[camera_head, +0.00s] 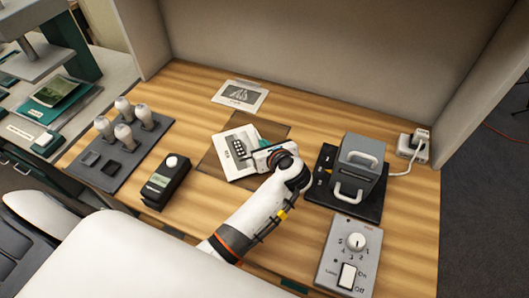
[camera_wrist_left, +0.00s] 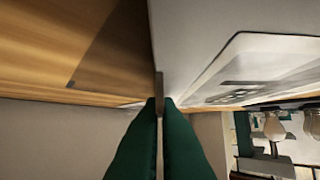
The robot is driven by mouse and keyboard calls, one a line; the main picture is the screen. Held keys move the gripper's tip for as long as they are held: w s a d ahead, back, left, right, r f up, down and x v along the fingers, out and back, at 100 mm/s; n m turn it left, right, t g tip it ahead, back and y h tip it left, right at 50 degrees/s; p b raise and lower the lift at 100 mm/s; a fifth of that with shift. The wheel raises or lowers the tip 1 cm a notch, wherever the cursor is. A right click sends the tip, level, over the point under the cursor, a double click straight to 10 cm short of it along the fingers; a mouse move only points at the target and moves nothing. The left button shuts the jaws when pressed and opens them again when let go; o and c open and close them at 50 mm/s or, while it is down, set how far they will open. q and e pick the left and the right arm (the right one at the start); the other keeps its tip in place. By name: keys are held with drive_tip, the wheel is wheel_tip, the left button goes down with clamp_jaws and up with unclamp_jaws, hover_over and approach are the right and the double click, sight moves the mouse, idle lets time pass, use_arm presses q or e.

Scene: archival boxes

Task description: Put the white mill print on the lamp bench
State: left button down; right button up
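A white print (camera_head: 229,166) with a dark, many-windowed building picture is at the middle of the wooden bench (camera_head: 190,88), over a darker brown square (camera_head: 275,131). My left gripper (camera_head: 262,157) is at the print's right side. In the left wrist view, its green fingers (camera_wrist_left: 160,102) are close together with a thin edge between them, and the white print (camera_wrist_left: 205,50) spreads to the right; they look shut on its edge. Whether the print touches the bench is unclear. A second white print (camera_head: 240,95) with a grey picture lies flat at the back. My right gripper is out of view.
A grey board with several white bulbs (camera_head: 123,105) and a black meter (camera_head: 166,182) stand at left. A grey handled device (camera_head: 358,168) on a black base and a grey dial box (camera_head: 350,256) stand at right. Another table (camera_head: 100,62) is at far left.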

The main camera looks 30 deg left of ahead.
use_arm(q)
drive_tip(key=shift+f, duration=0.65)
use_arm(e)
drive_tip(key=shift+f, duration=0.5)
use_arm(q)
drive_tip(key=shift+f, duration=0.2)
drive_tip(key=c, duration=1.7)
unclamp_jaws()
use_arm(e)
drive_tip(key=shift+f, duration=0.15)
